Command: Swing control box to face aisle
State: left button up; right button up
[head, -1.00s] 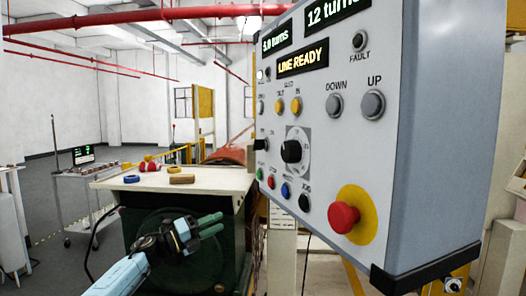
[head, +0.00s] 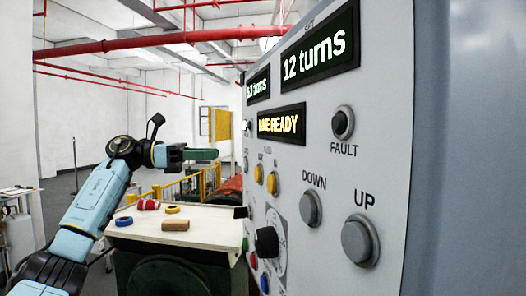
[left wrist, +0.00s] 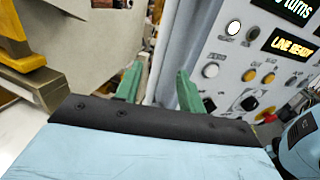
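The control box (head: 380,130) is a large grey panel filling the right of the head view, its face angled to the left. It carries lit displays, a FAULT lamp (head: 343,122), DOWN and UP buttons (head: 361,240) and a black knob (head: 267,241). My left gripper (head: 212,154) is raised left of the box's far edge, pointing right. In the left wrist view its green fingers (left wrist: 158,86) are spread apart, with nothing clearly held between them. The box face (left wrist: 245,65) shows just right of them; whether they touch it cannot be told. My right gripper is not in view.
A cream-topped table (head: 205,222) stands below the left gripper, with a wooden block (head: 175,225), a blue ring (head: 124,221), a yellow ring and a red roll (head: 148,204) on it. Yellow railing (head: 195,184) stands behind. Red pipes run overhead.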

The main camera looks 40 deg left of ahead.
pick_arm(q)
jog(key=p+x, duration=0.3)
jog(key=x, duration=0.8)
jog(key=shift+w+d+p, duration=0.15)
jog(key=shift+d+p, duration=0.2)
jog(key=shift+p, duration=0.05)
grip_shut()
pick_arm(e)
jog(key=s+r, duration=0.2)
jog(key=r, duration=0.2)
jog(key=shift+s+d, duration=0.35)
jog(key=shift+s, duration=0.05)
